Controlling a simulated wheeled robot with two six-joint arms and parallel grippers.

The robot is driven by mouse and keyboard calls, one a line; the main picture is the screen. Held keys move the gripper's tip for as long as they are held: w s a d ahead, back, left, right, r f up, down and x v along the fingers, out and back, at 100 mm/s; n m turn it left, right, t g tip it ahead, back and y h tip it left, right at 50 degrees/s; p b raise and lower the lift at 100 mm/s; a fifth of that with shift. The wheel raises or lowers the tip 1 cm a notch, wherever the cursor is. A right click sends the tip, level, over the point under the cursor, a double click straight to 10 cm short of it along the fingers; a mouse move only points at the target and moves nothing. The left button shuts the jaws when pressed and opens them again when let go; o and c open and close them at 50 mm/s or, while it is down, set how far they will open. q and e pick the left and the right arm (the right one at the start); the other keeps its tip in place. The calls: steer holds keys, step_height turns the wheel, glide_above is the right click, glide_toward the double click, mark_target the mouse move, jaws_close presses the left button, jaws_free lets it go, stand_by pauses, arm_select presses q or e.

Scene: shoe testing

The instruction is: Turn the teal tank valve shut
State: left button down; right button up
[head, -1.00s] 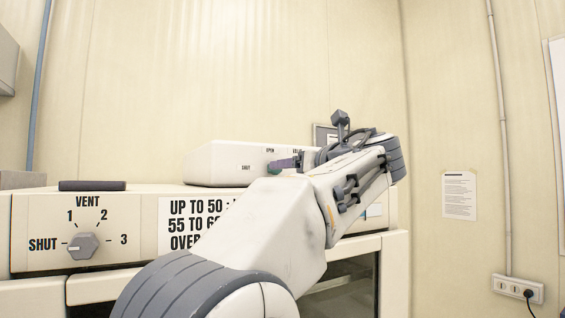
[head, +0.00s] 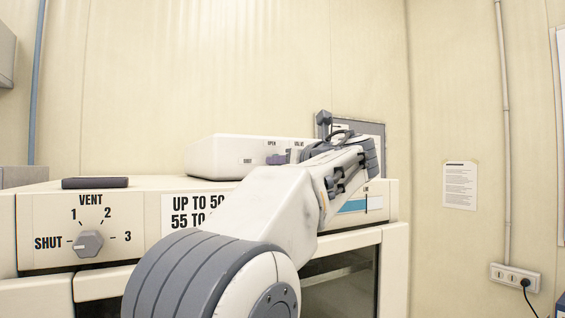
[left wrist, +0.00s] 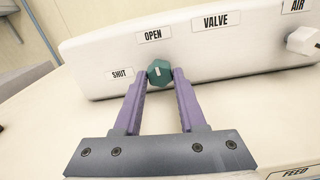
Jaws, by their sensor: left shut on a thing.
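The teal valve knob (left wrist: 160,73) sits on the front of a white rounded tank (left wrist: 105,82). My left gripper (left wrist: 160,80) has its two purple fingers on either side of the knob and is shut on it. A short pale mark on the knob's face stands nearly upright in the left wrist view. The SHUT label (left wrist: 120,74) is left of the knob, the OPEN label (left wrist: 153,35) above it. In the head view my left gripper (head: 278,160) is at the tank (head: 225,155), and the knob is hidden there. My right gripper is out of view.
The tank stands on a cream cabinet with a grey VENT knob (head: 88,243) and a dark flat block (head: 95,183) on top. A white knob (left wrist: 303,40) near the AIR label is right of the valve. A grey-framed panel (head: 350,126) stands behind my wrist.

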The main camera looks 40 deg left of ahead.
arm_select(q)
steer(key=shift+n, duration=0.3)
steer(key=n+b, duration=0.1)
steer(key=n, duration=0.1)
steer(key=shift+f+n+b, duration=0.1)
steer(key=shift+n+b, duration=0.3)
steer(key=n+b, duration=0.2)
steer(key=n, duration=0.2)
steer(key=shift+n, duration=0.3)
steer(key=n+b, duration=0.1)
steer(key=n, duration=0.3)
steer(key=shift+b, duration=0.3)
steer(key=n+b, duration=0.1)
steer(key=n, duration=0.3)
steer(key=shift+n, duration=0.6)
steer(key=shift+c, duration=2.3)
jaws_free()
